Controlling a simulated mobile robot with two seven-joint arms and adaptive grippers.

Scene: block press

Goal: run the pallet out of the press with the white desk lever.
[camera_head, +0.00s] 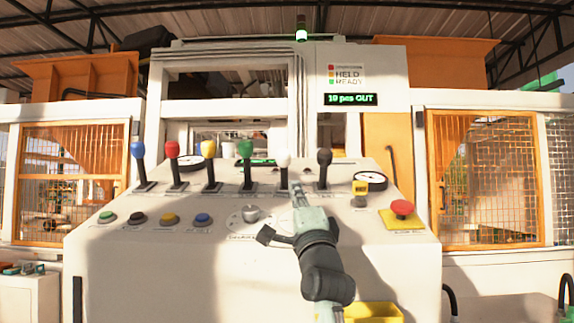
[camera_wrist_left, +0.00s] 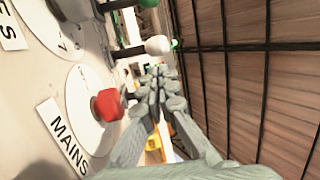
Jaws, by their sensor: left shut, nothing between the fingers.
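The white desk lever (camera_head: 283,162) stands on the sloped desk between the green and black levers, its shaft looking about upright. Its white knob also shows in the left wrist view (camera_wrist_left: 158,45), just beyond my fingertips. My left gripper (camera_head: 297,188) is shut and empty, just below and right of the white lever in the head view. In the left wrist view its closed fingers (camera_wrist_left: 160,82) point toward the knob; I cannot tell whether they touch it. I cannot make out the pallet inside the press (camera_head: 228,132). My right gripper is not in view.
The green lever (camera_head: 245,152) and black lever (camera_head: 323,160) flank the white one. A red knob (camera_wrist_left: 107,105) by a MAINS label is close to my fingers. A red mushroom button (camera_head: 402,208) sits at right. The display (camera_head: 350,99) reads "10 pcs OUT".

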